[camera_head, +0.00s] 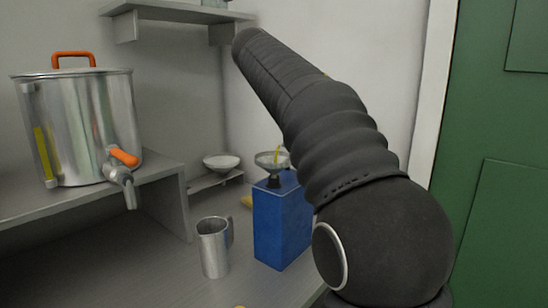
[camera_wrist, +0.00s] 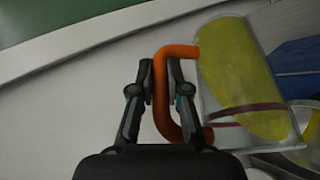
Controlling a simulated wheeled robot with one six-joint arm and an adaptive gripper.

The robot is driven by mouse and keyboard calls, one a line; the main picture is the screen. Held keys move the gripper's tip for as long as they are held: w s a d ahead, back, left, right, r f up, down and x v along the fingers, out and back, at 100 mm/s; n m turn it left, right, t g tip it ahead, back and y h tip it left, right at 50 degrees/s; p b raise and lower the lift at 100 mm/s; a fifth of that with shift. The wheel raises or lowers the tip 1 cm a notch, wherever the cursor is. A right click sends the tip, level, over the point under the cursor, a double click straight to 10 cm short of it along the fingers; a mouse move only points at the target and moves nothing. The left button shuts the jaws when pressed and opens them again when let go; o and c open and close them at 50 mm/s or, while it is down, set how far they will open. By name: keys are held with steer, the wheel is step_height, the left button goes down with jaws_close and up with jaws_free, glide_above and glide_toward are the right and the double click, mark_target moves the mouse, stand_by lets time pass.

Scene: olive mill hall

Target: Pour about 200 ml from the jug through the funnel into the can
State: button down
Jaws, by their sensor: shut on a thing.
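My gripper (camera_wrist: 163,82) is shut on the orange handle (camera_wrist: 190,52) of a clear jug (camera_wrist: 209,88) in the wrist view. Yellow oil (camera_wrist: 245,65) lies in the jug, and a dark red band crosses its wall. In the head view my arm hides the jug and gripper. The blue can (camera_head: 282,222) stands upright on the bench, with the funnel (camera_head: 265,163) in its top. A thin yellow streak (camera_head: 278,154) shows at the funnel's mouth; its upper end is hidden. The funnel partly shows in the wrist view (camera_wrist: 308,118), beside the jug.
A steel mug (camera_head: 213,248) stands left of the can. A large steel tank (camera_head: 78,130) with an orange tap (camera_head: 124,157) stands on a raised shelf at left. A pale bowl (camera_head: 221,162) sits behind. A wall shelf (camera_head: 170,14) hangs above; a green door (camera_head: 500,150) is right.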

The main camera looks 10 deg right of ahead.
steer(key=shift+w+a+r+h, duration=0.1)
steer(key=shift+a+r+h, duration=0.1)
steer(key=shift+r+h, duration=0.35)
stand_by(1.0)
